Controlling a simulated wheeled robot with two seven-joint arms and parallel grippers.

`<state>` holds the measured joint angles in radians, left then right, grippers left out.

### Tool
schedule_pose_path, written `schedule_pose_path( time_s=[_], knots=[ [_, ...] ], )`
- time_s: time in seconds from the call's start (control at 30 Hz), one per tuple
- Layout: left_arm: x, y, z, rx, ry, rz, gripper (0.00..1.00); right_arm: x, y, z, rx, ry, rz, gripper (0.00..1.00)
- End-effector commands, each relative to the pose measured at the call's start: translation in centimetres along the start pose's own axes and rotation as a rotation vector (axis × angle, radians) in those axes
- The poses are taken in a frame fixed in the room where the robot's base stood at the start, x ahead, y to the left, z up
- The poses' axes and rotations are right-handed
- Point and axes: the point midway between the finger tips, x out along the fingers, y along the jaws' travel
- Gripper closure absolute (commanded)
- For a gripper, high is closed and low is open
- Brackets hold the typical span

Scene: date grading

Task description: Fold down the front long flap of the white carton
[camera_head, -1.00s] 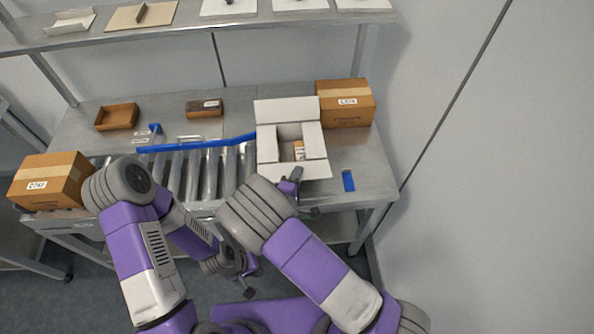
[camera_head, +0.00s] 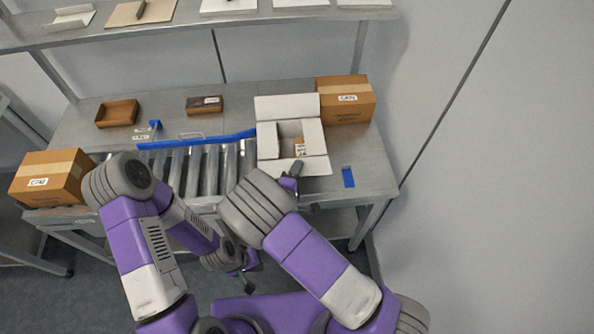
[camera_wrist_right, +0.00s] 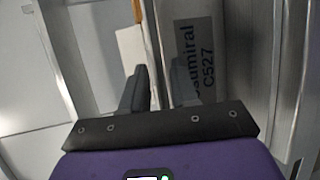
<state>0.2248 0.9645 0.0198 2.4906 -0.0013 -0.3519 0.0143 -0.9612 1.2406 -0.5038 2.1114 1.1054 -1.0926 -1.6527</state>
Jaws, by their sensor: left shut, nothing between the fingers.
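The white carton (camera_head: 267,140) stands open on the right part of the bench, its back flap raised and its side flaps spread. Its front long flap (camera_head: 317,168) leans outward toward me, partly hidden by my right gripper. A brown labelled item (camera_head: 299,147) shows inside. My right gripper (camera_head: 294,172) is at the front flap; in the right wrist view its two dark fingers (camera_wrist_right: 158,88) stand apart, close to a pale panel and a grey face with printed text. I cannot tell whether they touch the flap. My left gripper (camera_head: 248,285) is shut and empty, low in front of the bench.
A brown box (camera_head: 347,112) stands right behind the carton, and another brown box (camera_head: 48,180) at the left end. The roller conveyor (camera_head: 200,165) with a blue rail (camera_head: 195,142) lies left of the carton.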

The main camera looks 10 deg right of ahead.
Motion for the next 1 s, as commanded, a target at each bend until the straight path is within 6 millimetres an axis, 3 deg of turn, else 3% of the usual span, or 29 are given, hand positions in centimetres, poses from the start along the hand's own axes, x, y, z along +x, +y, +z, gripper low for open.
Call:
schedule_pose_path(
  time_s=[0.5, 0.9, 1.0],
  knots=[
    [-0.6, 0.2, 0.0, 0.000, 0.000, 0.000, 1.00, -7.0, 0.1, -0.1, 0.001, 0.003, 0.000, 0.71],
    [-0.6, 0.2, 0.0, 0.000, 0.000, 0.000, 1.00, -7.5, -0.1, 0.0, 0.002, 0.000, -0.002, 0.71],
    [-0.6, 0.2, 0.0, 0.000, 0.000, 0.000, 1.00, -7.0, -0.9, 0.4, 0.026, 0.001, -0.037, 0.71]
  ],
)
